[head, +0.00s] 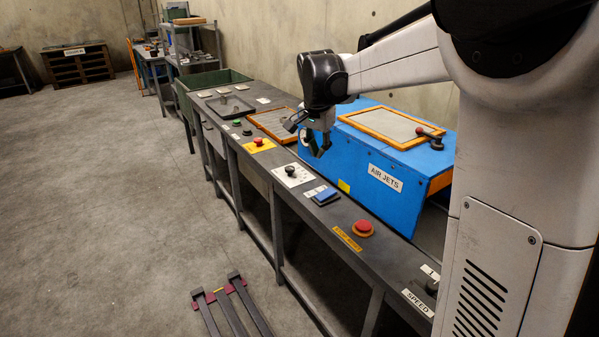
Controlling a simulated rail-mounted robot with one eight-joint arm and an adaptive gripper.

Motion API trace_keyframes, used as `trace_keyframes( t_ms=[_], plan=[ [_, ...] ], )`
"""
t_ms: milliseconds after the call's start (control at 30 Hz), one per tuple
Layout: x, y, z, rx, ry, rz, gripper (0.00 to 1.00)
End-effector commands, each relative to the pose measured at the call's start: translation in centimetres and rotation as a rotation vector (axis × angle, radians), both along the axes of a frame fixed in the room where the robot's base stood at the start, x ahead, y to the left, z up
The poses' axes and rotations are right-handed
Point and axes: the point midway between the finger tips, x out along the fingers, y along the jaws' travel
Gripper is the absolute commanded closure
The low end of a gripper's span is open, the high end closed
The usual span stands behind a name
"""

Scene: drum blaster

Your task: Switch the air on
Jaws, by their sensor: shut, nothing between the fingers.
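The blue machine (352,178) with a label reading AIR JETS (385,177) stands on the long grey bench. My gripper (321,153) is shut and empty, pointing down in front of the machine's left part. It appears above the bench controls; its exact height and any contact cannot be told. A black knob (291,171) on a white plate sits below and left of it. A blue switch (325,197) with a small white label beside it lies right of the knob. Which control is for the air cannot be read.
A red button (362,228) by a yellow label and a SPEED label (417,302) are nearer. A second red button (258,142) and a green button (236,122) are farther left. A black-handled lever (431,138) is on the machine's top. The floor at left is mostly clear.

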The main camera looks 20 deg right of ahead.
Motion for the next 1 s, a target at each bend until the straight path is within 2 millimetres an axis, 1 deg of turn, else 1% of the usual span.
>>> trace_keyframes(
  t_ms=[33, 200, 400, 500, 700, 1000],
  plan=[
    [1.0, -0.7, -0.4, 0.004, 0.009, -0.029, 1.0],
    [3.8, -2.8, -2.0, 0.015, 0.039, -0.134, 1.0],
    [6.7, -5.2, -4.4, 0.023, 0.073, -0.255, 1.0],
    [7.9, -6.2, -5.5, 0.026, 0.087, -0.306, 1.0],
    [9.1, -7.5, -7.1, 0.029, 0.104, -0.372, 1.0],
    [9.4, -7.8, -7.6, 0.029, 0.109, -0.394, 1.0]
  ],
)
